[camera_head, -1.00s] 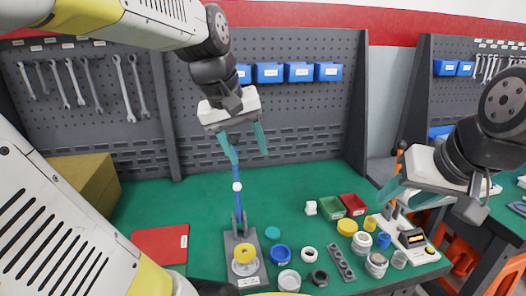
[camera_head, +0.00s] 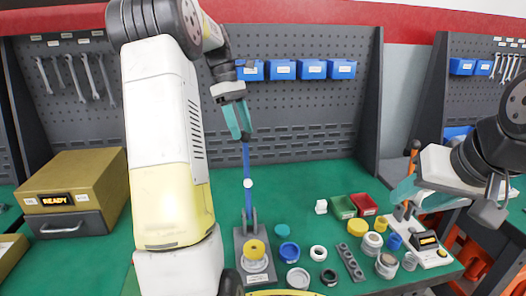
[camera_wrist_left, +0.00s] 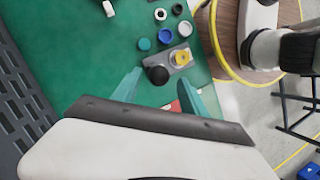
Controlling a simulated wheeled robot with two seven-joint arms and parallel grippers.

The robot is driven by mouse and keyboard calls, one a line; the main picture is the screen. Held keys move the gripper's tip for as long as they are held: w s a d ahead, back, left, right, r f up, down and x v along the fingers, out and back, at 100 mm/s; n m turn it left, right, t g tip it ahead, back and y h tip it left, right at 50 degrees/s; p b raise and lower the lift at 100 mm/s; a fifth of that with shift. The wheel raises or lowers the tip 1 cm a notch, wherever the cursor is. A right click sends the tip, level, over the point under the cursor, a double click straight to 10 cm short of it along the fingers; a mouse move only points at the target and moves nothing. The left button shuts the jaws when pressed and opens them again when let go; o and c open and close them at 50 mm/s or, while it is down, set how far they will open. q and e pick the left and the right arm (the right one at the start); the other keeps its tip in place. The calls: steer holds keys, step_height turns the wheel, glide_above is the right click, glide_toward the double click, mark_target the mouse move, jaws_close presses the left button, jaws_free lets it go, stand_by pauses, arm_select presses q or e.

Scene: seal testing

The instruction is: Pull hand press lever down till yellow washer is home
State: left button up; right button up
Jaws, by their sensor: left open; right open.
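The hand press (camera_head: 255,272) stands on the green bench, with its blue lever (camera_head: 247,175) pointing up. The yellow washer (camera_head: 254,249) sits on a pale round part at the press base; it also shows in the left wrist view (camera_wrist_left: 181,58). My left gripper (camera_head: 238,121) is open at the lever's top end, which its fingers partly hide in the head view. In the left wrist view, the lever's black knob (camera_wrist_left: 157,75) appears between the spread fingertips; I cannot tell how deep it sits. My right gripper (camera_head: 420,196) is open and empty above the bench's right side.
Several caps and rings, such as a blue one (camera_head: 289,252), lie right of the press. Green (camera_head: 342,207) and red (camera_head: 363,204) bins stand behind them. A tan box labelled READY (camera_head: 75,185) stands at left. A pegboard (camera_head: 300,110) rises behind.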

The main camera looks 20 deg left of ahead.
mark_target(246, 143)
arm_select(q)
steer(key=shift+f, duration=0.5)
steer(key=x, duration=0.7)
steer(key=shift+d+r, duration=0.1)
jaws_close()
stand_by(0.9)
